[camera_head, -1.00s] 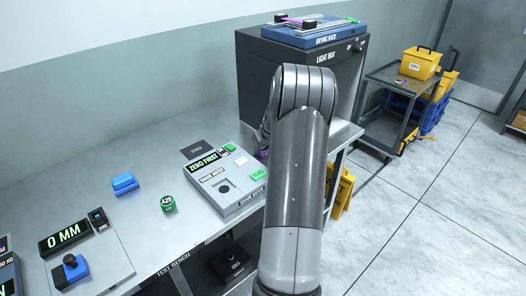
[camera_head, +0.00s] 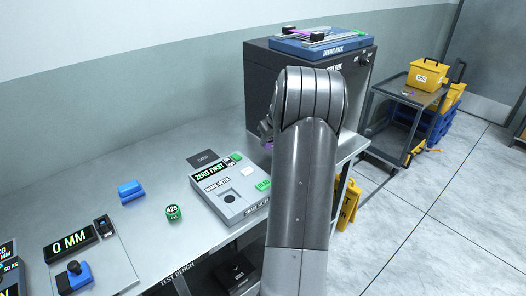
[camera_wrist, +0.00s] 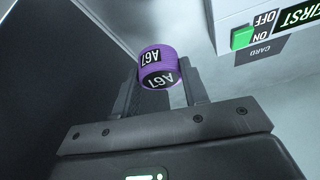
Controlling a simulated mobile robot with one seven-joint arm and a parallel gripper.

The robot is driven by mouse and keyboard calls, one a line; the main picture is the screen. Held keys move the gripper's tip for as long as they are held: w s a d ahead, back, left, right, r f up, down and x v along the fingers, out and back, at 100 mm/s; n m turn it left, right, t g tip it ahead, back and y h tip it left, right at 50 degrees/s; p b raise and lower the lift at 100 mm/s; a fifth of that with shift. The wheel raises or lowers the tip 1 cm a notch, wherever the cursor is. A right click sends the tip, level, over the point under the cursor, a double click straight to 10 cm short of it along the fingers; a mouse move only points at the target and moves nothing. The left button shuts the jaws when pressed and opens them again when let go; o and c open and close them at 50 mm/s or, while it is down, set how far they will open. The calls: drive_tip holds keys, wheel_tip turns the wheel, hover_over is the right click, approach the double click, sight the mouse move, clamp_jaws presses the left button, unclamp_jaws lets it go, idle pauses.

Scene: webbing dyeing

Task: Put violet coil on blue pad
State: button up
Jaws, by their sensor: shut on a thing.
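The violet coil (camera_wrist: 157,62), labelled A67, is between the fingertips of my gripper (camera_wrist: 160,92) in the wrist view. My gripper is shut on it and holds it beside the dark light box. In the head view only a sliver of the violet coil (camera_head: 268,145) shows at the left of my arm, which hides most of my gripper. I cannot make out a blue pad for certain. A blue block (camera_head: 131,191) lies on the bench at the left.
A shade meter (camera_head: 231,197) stands on the bench left of my arm, with a green A26 coil (camera_head: 173,212) beside it. The light box (camera_head: 262,85) carries a blue drying rack (camera_head: 321,46). A cart (camera_head: 388,89) with a yellow bin (camera_head: 427,75) stands at the right.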

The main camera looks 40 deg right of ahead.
drive_tip(key=shift+r, duration=0.8)
drive_tip(key=w+a+r+n+y, duration=0.15)
drive_tip(key=w+a, duration=0.25)
drive_tip(key=a, duration=0.8)
drive_tip(key=w+a+r+n, duration=0.15)
drive_tip(key=w+a, duration=0.25)
drive_tip(key=a, duration=0.9)
drive_tip(key=w+a+r+n+y, duration=0.1)
drive_tip(key=w+a+r, duration=0.3)
drive_tip(key=a, duration=0.8)
hover_over(126, 184)
drive_tip(key=s, duration=0.2)
drive_tip(key=shift+h, duration=0.25)
drive_tip(key=f, duration=0.8)
drive_tip(key=shift+d, duration=0.4)
drive_tip(key=shift+w+a+f, duration=0.15)
drive_tip(key=shift+a+f, duration=0.05)
drive_tip(key=shift+f, duration=1.95)
drive_tip(key=o, duration=1)
drive_tip(key=shift+f, duration=0.1)
drive_tip(key=shift+c, duration=0.2)
